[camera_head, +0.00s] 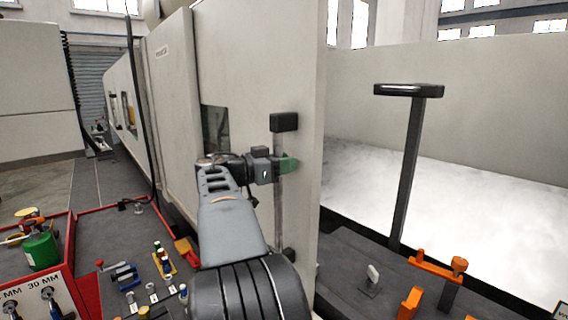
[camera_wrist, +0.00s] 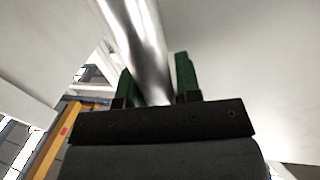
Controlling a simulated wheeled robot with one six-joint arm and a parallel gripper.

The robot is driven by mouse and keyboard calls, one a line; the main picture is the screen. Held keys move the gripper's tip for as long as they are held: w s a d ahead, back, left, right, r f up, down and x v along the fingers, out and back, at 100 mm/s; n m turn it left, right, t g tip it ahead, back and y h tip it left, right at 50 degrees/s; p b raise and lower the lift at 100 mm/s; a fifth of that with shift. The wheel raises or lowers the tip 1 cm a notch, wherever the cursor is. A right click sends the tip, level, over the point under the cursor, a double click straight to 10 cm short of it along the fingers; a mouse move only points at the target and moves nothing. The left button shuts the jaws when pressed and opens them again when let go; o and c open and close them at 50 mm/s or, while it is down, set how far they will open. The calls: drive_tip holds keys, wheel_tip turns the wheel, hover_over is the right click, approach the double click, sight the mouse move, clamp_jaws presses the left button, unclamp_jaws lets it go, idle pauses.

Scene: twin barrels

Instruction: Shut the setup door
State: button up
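The setup door is the tall, pale grey panel (camera_head: 300,80) in the middle of the head view, with its edge facing me. A vertical bar handle (camera_head: 278,215) stands off its face on dark end mounts. My gripper (camera_head: 285,166) is at the upper half of this handle, with a green fingertip showing past the bar. In the wrist view the shiny handle (camera_wrist: 138,45) runs between the two green fingers of my gripper (camera_wrist: 158,85).
Right of the door is an open bay with a pale floor (camera_head: 455,190). A dark post with a flat top (camera_head: 408,150) and orange fixtures (camera_head: 436,264) stand there. A red-edged tool cart (camera_head: 55,285) and small tools are at the lower left.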

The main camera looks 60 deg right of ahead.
clamp_jaws()
